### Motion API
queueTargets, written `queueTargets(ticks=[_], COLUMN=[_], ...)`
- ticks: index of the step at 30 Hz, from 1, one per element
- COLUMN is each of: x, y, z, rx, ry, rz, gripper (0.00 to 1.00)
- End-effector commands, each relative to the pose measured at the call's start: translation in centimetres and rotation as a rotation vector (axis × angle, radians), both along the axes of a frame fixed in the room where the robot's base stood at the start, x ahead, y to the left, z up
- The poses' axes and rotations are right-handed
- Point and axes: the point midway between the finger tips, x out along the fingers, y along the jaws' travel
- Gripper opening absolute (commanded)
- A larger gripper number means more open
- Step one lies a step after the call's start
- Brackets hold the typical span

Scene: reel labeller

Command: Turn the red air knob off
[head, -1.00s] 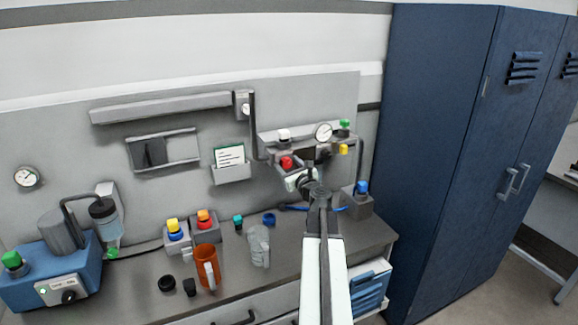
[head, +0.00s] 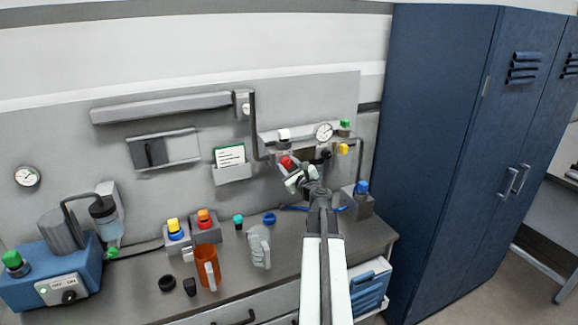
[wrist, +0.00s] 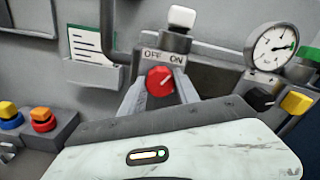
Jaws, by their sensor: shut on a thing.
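The red air knob (wrist: 160,82) sits on a grey panel below the OFF and ON labels (wrist: 163,56). Its pale mark points up and to the right, toward the ON side. My gripper (wrist: 161,88) is shut on the knob, with one finger on each side of it. In the head view the red knob (head: 286,162) shows just above the gripper (head: 292,175), which is tilted and partly hides the panel below.
A gauge (wrist: 271,50), a black knob (wrist: 260,98) and a yellow knob (wrist: 296,103) are close on the right. A white-capped part (wrist: 180,18) is above. A card holder (wrist: 92,72) is at left. An orange mug (head: 207,268) and clear jug (head: 259,247) stand on the bench below.

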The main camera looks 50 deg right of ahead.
Motion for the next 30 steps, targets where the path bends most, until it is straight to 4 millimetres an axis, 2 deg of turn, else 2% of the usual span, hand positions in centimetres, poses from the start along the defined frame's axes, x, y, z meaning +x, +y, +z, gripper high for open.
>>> queueTargets(ticks=[30], x=[-0.08], y=[-0.01], z=[-0.14], rx=[-0.887], ry=[0.362], rz=[-0.001], gripper=[0.00])
